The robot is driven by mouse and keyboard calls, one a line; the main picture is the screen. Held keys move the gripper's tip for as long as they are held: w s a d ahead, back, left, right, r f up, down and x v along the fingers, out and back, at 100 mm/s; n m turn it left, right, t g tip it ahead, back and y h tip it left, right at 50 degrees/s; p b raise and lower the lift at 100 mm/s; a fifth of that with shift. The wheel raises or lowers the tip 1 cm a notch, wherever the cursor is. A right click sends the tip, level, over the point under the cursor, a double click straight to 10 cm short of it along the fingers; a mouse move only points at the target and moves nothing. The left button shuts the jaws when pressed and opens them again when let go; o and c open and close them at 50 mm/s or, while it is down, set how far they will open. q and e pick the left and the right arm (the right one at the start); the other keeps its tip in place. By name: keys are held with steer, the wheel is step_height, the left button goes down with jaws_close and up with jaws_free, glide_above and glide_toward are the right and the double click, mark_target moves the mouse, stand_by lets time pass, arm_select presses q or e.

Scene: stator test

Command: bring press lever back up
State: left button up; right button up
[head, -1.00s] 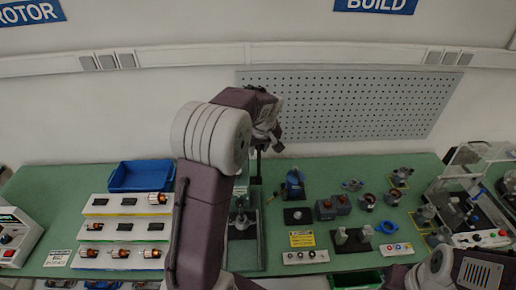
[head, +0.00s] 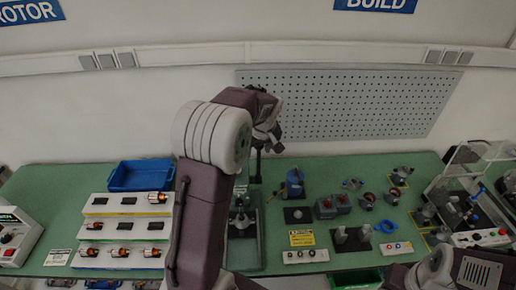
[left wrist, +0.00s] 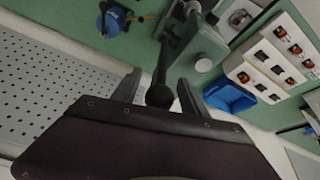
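The press (head: 247,258) stands on the green bench, partly hidden behind my left arm in the head view. Its grey-green body (left wrist: 203,42) also shows in the left wrist view. The press lever (left wrist: 161,65) is a dark rod ending in a round black knob (left wrist: 159,96). My left gripper (left wrist: 157,92) has its two fingers apart, one on each side of the knob, with a small gap visible at each side. In the head view the left gripper (head: 268,138) is high above the press, in front of the wall. My right gripper is out of view.
A blue bin (head: 141,176) and white racks (head: 123,232) of rotor parts stand left of the press. A blue tool (head: 294,182), a yellow sign (head: 302,239) and several small parts stand to its right. A pegboard (head: 350,105) is on the wall behind.

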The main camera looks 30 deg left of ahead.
arm_select(q)
steer(key=shift+w, duration=0.2)
steer(key=shift+r, duration=0.1)
steer(key=shift+r, duration=0.25)
steer(key=b+v, duration=0.1)
steer(key=v, duration=0.7)
steer(key=shift+b, duration=0.3)
